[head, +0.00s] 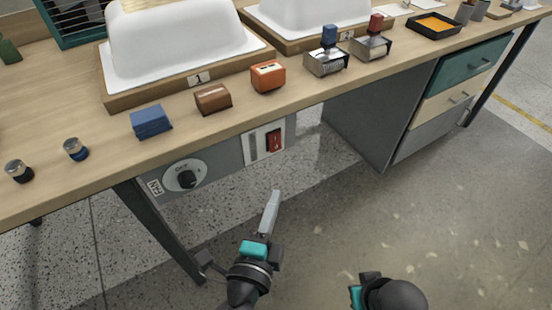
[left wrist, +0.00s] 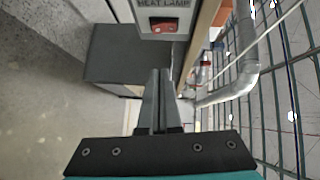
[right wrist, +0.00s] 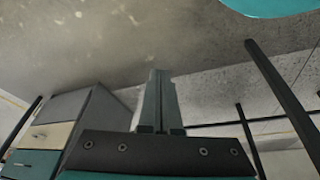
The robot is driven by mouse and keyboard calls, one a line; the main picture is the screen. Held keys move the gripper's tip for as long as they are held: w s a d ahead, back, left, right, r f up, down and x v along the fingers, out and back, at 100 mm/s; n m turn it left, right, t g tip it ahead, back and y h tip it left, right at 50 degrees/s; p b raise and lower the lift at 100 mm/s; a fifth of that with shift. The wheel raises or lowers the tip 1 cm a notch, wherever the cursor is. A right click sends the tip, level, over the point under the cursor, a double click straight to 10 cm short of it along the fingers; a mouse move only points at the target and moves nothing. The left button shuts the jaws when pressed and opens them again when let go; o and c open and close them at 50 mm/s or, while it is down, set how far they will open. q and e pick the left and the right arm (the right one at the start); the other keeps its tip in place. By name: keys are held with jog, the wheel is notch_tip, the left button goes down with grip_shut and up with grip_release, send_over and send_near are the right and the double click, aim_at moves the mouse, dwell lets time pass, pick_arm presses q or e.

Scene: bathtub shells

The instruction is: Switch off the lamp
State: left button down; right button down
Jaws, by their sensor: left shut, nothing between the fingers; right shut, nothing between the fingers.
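The red rocker switch (head: 274,139) sits on a pale plate under the bench's front edge. In the left wrist view the switch (left wrist: 164,25) shows below a label reading HEAT LAMP. The lamp itself is not identifiable. My left gripper (head: 273,195) is shut and empty, below and in front of the switch, apart from it. Its closed fingers also show in the left wrist view (left wrist: 156,72), below the switch in the picture. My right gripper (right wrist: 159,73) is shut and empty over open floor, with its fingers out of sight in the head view.
A drawer cabinet (head: 455,90) stands under the bench at right. The wooden benchtop (head: 60,110) holds white tub shells (head: 175,45), blocks and stamps. A bench leg (head: 160,230) stands left of my left gripper.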

aim_at(278, 147)
pick_arm(q)
jog(key=shift+w, duration=0.1)
